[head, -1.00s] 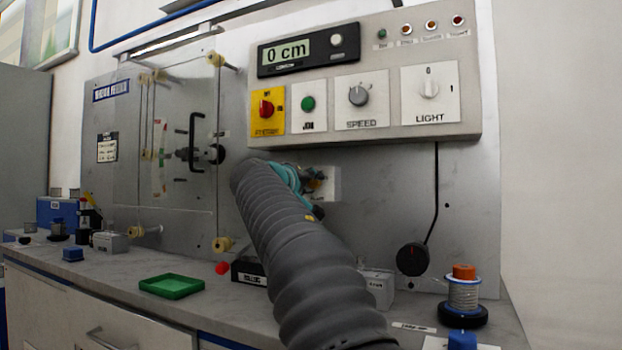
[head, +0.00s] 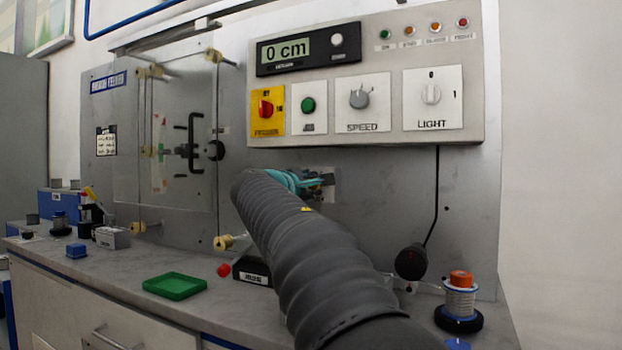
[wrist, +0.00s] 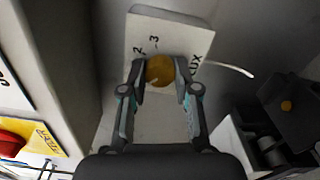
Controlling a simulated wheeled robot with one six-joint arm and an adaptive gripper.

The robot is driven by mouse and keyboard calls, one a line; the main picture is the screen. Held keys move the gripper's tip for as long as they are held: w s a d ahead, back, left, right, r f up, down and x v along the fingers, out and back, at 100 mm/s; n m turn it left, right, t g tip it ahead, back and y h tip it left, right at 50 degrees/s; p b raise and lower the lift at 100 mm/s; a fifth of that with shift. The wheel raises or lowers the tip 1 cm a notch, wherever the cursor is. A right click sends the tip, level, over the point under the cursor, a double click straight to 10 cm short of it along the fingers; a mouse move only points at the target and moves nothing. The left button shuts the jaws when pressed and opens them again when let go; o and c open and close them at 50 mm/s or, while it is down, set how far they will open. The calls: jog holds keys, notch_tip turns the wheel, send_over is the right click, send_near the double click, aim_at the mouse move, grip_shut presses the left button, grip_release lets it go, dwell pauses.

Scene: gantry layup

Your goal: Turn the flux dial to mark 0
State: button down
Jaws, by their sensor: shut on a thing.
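The flux dial (wrist: 160,70) is a round brass-orange knob on a white plate (wrist: 168,33). The marks 2 and 3 and the letters UX show on the plate; mark 0 is not seen. My gripper (wrist: 160,72) is shut on the dial, with one finger on each side. In the head view my gripper (head: 312,184) is at the panel beside the plate (head: 331,180), and my arm hides the dial there. I cannot read the dial's pointer.
The control box (head: 366,80) with switches and the SPEED and LIGHT knobs overhangs above my gripper. A black round knob with a cable (head: 411,262) and a wire spool (head: 460,297) are to the right. A green tray (head: 175,286) lies on the bench at left.

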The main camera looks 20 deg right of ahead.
jog(key=shift+n+p, duration=0.45)
jog(key=shift+n, duration=1.45)
jog(key=c, duration=0.8)
grip_release()
jog(key=shift+c, duration=0.2)
jog(key=v, duration=1.2)
jog(key=shift+f, duration=0.1)
